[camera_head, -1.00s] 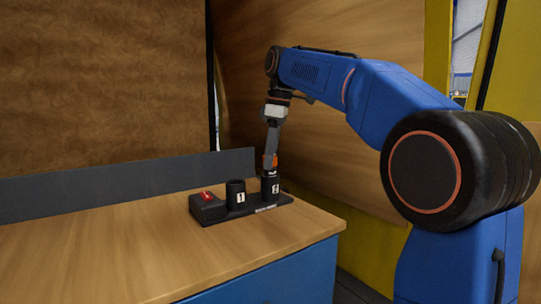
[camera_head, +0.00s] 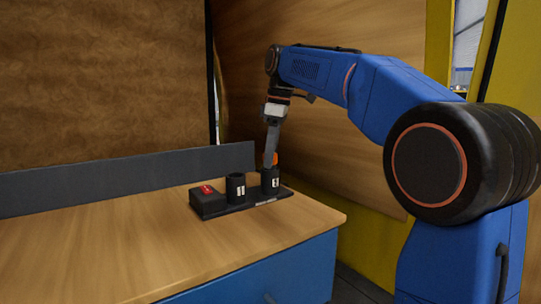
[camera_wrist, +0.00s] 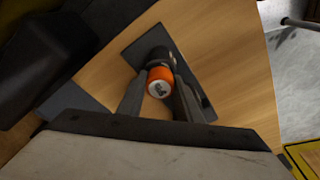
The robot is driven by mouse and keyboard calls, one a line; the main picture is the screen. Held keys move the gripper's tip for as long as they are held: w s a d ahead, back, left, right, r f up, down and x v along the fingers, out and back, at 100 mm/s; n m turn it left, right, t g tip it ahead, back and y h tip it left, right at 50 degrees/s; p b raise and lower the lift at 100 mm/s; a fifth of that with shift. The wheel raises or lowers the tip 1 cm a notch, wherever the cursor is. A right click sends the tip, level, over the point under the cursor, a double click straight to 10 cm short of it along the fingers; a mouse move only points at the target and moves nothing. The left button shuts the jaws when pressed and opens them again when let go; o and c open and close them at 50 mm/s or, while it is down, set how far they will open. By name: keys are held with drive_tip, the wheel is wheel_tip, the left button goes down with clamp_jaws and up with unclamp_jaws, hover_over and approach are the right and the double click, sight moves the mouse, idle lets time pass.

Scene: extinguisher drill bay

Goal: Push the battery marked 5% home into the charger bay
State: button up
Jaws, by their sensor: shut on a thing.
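The charger (camera_head: 240,209) is a dark strip on the bench with two upright black cups, marked 1 and apparently 2. An orange battery (camera_wrist: 160,75) with a pale marked end stands at the right-hand cup (camera_head: 270,181); its mark is too small to read. In the head view only a sliver of orange (camera_head: 275,158) shows above the cup rim. My gripper (camera_wrist: 160,80) is shut on the battery, one finger on each side, pointing down with its tips close to the rim. The battery's lower part and its depth in the cup are hidden.
The left-hand cup (camera_head: 236,188) stands beside it, and a dark block with a red top (camera_head: 207,191) is at the charger's left end. A low grey back panel (camera_head: 120,181) runs behind. The bench top (camera_head: 130,241) is clear at front and left.

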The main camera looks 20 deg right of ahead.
drive_tip(key=shift+f, duration=0.3)
drive_tip(key=shift+r, duration=0.3)
idle(0.7)
drive_tip(key=o, duration=1.2)
drive_tip(key=r, duration=0.4)
drive_tip(key=d+r, duration=0.1)
drive_tip(key=r, duration=0.7)
drive_tip(key=shift+s+d, duration=0.3)
drive_tip(key=shift+s, duration=0.1)
